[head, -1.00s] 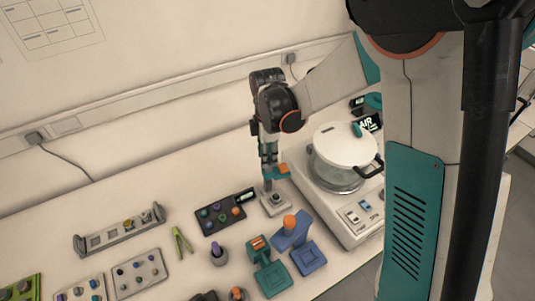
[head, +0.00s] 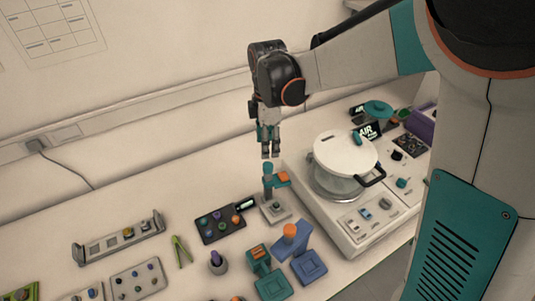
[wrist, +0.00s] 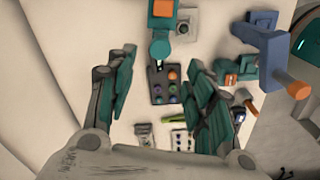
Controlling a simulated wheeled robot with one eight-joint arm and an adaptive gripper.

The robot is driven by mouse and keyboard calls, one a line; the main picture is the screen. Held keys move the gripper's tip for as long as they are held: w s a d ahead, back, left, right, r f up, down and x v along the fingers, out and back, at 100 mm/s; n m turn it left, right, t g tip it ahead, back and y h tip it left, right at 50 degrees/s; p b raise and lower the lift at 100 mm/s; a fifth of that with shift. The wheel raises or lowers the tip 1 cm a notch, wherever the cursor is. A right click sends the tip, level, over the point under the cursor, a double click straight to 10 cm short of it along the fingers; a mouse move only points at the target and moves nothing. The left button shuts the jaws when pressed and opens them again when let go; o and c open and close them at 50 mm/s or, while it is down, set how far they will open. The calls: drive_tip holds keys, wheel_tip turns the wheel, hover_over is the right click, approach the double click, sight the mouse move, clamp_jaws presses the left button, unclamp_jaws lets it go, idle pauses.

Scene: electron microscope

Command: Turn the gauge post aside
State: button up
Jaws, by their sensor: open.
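The gauge post (head: 268,184) is a teal upright with a short arm that ends in an orange block (head: 283,177). It stands at a small grey base (head: 276,210) with a dark round piece, and the arm points right towards the white-lidded chamber. The post also shows from above at the top of the wrist view (wrist: 160,46), its arm running to the top edge and the base beside it at the right. My gripper (head: 270,155) hangs above the post, apart from it. In the wrist view my gripper (wrist: 163,58) has its fingers wide apart and nothing between them.
The white-lidded chamber (head: 346,152) with a black handle stands to the right. A blue stand (head: 290,240) with an orange knob and a teal stand (head: 262,265) are in front. A black block of coloured knobs (head: 218,226) lies left of the base.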

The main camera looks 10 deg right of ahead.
drive_tip(key=shift+r, duration=1.6)
drive_tip(key=s+d+r+m+t, duration=0.2)
drive_tip(key=s+d+m, duration=0.4)
drive_tip(key=s+m, duration=0.3)
drive_tip(key=s+d+r+m+t, duration=0.3)
drive_tip(key=s+d+m+t, duration=0.2)
drive_tip(key=s+m, duration=0.5)
drive_tip(key=shift+s+d+b, duration=0.35)
drive_tip(key=shift+s+d, duration=0.4)
drive_tip(key=shift+d, duration=0.15)
